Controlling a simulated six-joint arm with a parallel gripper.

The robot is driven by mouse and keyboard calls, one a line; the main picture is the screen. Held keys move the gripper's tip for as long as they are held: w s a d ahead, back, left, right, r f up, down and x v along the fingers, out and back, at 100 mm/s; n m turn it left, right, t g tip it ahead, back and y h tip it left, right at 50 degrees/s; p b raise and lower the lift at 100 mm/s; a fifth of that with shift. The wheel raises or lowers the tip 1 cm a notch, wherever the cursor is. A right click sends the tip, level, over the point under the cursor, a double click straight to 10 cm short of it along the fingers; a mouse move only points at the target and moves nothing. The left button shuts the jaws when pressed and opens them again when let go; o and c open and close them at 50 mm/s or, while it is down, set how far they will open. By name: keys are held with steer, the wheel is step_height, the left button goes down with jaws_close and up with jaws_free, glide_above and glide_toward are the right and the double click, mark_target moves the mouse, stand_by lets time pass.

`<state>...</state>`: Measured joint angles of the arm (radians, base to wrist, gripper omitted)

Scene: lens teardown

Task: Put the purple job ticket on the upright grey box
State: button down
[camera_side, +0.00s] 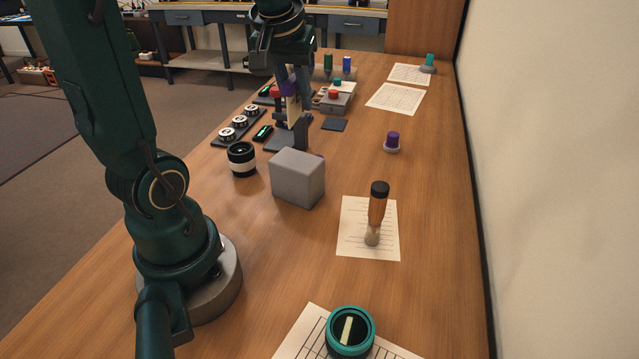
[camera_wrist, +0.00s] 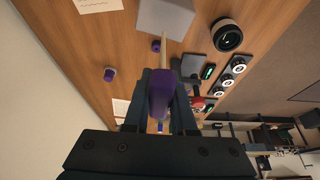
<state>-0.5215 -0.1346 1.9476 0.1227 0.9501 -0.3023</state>
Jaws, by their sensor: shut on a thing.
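The grey box (camera_side: 298,178) stands on the bench in the middle of the side view. It also shows at the top of the wrist view (camera_wrist: 165,18), and its top is bare. My gripper (camera_side: 289,92) is beyond the box in the side view, above the bench. In the side view the ticket (camera_side: 288,88) is partly hidden by the fingers.
A black-and-white lens (camera_side: 241,159) stands just left of the box. A dark stand (camera_side: 287,139) is below my gripper.

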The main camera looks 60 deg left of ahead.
steer(key=shift+a+f, duration=0.15)
steer(key=shift+f, duration=3.65)
steer(key=shift+f, duration=0.1)
steer(key=c, duration=0.7)
jaws_free()
steer(key=shift+c, duration=0.2)
